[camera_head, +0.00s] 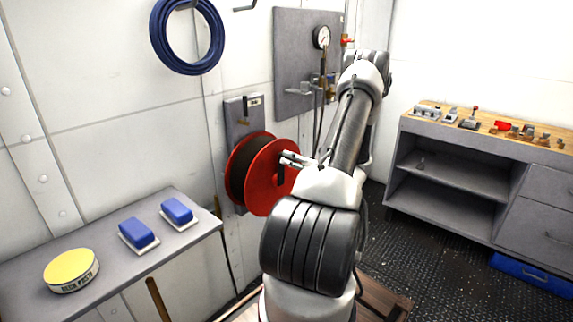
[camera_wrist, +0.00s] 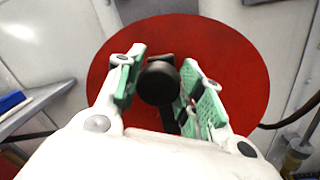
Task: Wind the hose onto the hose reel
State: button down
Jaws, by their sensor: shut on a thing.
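The hose reel (camera_head: 266,192) has red discs and is mounted on the wall left of my arm. Dark hose (camera_head: 247,166) shows between its discs. The front disc (camera_wrist: 232,62) fills much of the wrist view. My gripper (camera_head: 286,160) is at the front disc, its fingers on either side of the black crank handle (camera_wrist: 158,84) and shut on it. A dark length of hose (camera_wrist: 292,117) leaves the disc's right edge in the wrist view. Its far end is hidden.
A grey bench (camera_head: 205,222) with two blue-topped blocks (camera_head: 138,232) and a yellow-topped round tin (camera_head: 70,270) stands at left. A blue coil (camera_head: 187,68) hangs above. A gauge panel (camera_head: 292,60) is behind my arm. A workbench (camera_head: 450,185) stands at right; dark deck lies before it.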

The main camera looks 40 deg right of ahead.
jog(key=d+f+m, duration=0.2)
jog(key=d+m, duration=0.3)
jog(key=m, duration=0.2)
jog(key=shift+w+d+h, duration=0.2)
jog(key=shift+d+h, duration=0.1)
jog(key=shift+d, duration=0.1)
jog(key=shift+f, duration=0.15)
jog(key=c, duration=0.9)
grip_release()
jog(key=s+d+f, duration=0.1)
jog(key=s, duration=1)
jog(key=shift+s+d, duration=0.2)
jog(key=shift+s, duration=0.2)
